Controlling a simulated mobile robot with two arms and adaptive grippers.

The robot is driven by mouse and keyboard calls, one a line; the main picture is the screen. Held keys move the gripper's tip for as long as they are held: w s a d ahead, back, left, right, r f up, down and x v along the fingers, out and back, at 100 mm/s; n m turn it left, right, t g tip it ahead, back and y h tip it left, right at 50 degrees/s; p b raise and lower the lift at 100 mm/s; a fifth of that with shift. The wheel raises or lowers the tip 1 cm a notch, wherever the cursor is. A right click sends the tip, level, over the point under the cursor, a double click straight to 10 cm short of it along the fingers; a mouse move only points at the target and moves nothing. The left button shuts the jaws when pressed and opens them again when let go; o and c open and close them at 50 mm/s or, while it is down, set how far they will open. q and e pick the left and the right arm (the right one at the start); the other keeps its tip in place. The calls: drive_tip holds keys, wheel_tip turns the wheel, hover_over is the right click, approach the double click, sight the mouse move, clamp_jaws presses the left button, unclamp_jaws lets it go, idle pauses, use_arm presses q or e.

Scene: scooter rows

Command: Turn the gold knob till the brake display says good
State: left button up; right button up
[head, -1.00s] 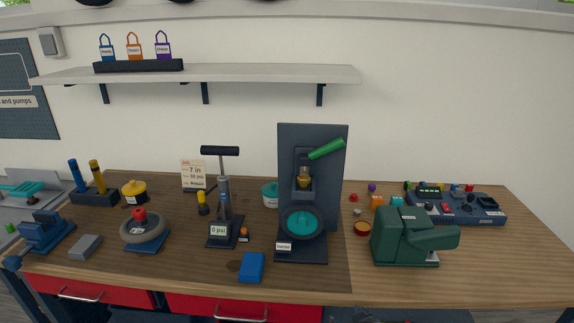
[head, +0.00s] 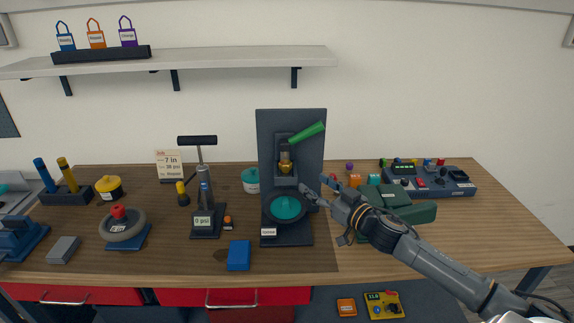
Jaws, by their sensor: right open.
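The gold knob (head: 286,164) sits on the dark upright panel of the brake stand (head: 312,140), below a green lever (head: 307,132) and above a teal disc (head: 286,208). A small white display (head: 269,232) is at the stand's lower left front; its text is too small to read surely. My right gripper (head: 315,187) is open and empty, at the right edge of the stand, right of and lower than the knob. It appears apart from the knob. My left gripper is not in view.
My right arm partly hides a green machine (head: 412,213). A pump with a 0 psi display (head: 203,220) and a blue block (head: 239,255) stand left of the stand. A control box (head: 430,181) is at the back right. The bench's front right is clear.

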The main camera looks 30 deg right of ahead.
sight(289, 166)
drive_tip(key=w+p, duration=0.1)
drive_tip(key=w, duration=0.2)
drive_tip(key=w+p, duration=0.1)
drive_tip(key=w, duration=0.3)
drive_tip(key=w+p, duration=0.1)
drive_tip(key=w, duration=0.2)
drive_tip(key=shift+w+a+r, duration=0.1)
drive_tip(key=shift+w+a, duration=0.15)
drive_tip(key=shift+w, duration=0.1)
drive_tip(key=shift+w+a, duration=0.1)
drive_tip(key=shift+w, duration=0.8)
drive_tip(key=c, duration=1.2)
